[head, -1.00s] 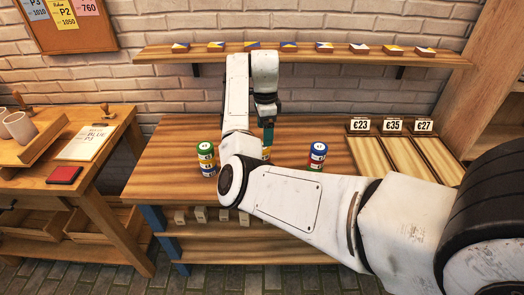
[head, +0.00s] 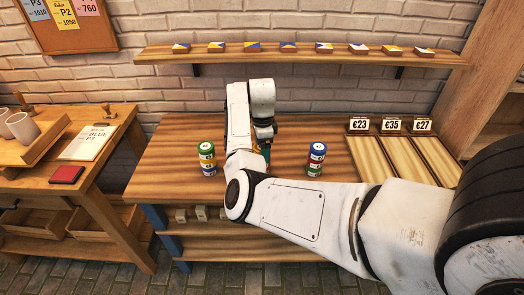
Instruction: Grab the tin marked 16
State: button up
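Two stacks of coloured tins stand on the wooden workbench (head: 172,160). The left stack (head: 207,159) has a green top tin over white-labelled, yellow and blue bands. The right stack (head: 316,158) shows blue, red and green. The labels are too small for me to read a 16 for certain. My gripper (head: 265,150) is lowered between the two stacks, mostly hidden behind my own arm. A bit of green and yellow shows at its end. I cannot see whether its fingers are open or shut, or what is between them.
A wall shelf (head: 300,56) with several small painted pieces runs above the bench. Trays with price signs (head: 392,125) stand at the right. A side table (head: 107,125) with a clipboard (head: 90,143), red pad (head: 67,175) and cups (head: 20,127) is at the left.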

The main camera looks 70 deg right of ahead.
jog(key=c, duration=1.1)
jog(key=shift+r, duration=0.15)
